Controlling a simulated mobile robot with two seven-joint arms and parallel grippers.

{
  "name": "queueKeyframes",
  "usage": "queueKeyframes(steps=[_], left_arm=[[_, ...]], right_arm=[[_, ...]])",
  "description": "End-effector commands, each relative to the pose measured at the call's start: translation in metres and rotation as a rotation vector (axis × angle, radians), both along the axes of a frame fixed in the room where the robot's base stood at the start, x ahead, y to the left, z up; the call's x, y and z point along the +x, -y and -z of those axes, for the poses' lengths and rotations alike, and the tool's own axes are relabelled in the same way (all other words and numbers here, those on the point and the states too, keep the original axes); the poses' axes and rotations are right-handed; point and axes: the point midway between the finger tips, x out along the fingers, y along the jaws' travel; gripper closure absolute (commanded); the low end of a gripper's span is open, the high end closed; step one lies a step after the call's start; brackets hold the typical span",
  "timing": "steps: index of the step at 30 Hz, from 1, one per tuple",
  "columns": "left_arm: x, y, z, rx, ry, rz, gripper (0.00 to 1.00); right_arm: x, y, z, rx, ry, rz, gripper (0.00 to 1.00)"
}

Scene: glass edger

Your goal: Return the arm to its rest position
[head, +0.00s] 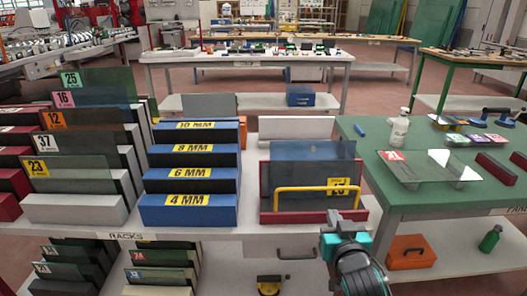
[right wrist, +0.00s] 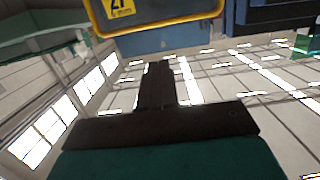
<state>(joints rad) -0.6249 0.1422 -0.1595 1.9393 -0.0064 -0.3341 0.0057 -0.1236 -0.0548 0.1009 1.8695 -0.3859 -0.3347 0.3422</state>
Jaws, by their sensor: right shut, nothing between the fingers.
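My right gripper (head: 337,218) is in front of the table edge, just below and right of the dark red glass rack (head: 268,217). In the right wrist view its dark fingers (right wrist: 158,75) are together, with nothing between them. The rack holds an upright dark glass pane (head: 300,175) with a yellow number label. A yellow bar handle (head: 300,189) crosses the pane's front; a yellow frame (right wrist: 160,28) also shows at the top of the right wrist view, apart from the fingers. My left gripper is not in view.
A blue stepped rack (head: 190,215) with thickness labels stands left of the red rack. Numbered glass racks (head: 75,210) are farther left. On the right, a green table (head: 430,210) carries a bottle (head: 399,128), a glass sheet (head: 425,168) and suction lifters. An orange case (head: 411,252) lies below.

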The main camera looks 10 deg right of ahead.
Motion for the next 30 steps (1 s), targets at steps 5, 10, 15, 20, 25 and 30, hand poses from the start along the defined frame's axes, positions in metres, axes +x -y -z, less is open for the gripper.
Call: queueKeyframes(steps=[5, 10, 15, 20, 25, 30], left_arm=[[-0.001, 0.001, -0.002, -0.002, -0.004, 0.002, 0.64], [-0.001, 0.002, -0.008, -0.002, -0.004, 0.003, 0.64], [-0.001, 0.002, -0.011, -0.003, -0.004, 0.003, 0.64], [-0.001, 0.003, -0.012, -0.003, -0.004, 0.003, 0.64], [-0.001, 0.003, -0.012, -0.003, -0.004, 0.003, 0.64], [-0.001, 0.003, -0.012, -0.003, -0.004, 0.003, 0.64]], right_arm=[[-0.025, -0.017, 0.031, -0.019, -0.084, -0.068, 1.00], [-0.095, -0.059, 0.094, -0.038, -0.266, -0.233, 1.00], [-0.162, -0.094, 0.134, -0.029, -0.408, -0.370, 1.00], [-0.191, -0.108, 0.147, -0.018, -0.461, -0.425, 1.00], [-0.191, -0.108, 0.147, -0.018, -0.462, -0.426, 1.00], [-0.191, -0.108, 0.147, -0.018, -0.462, -0.426, 1.00]])
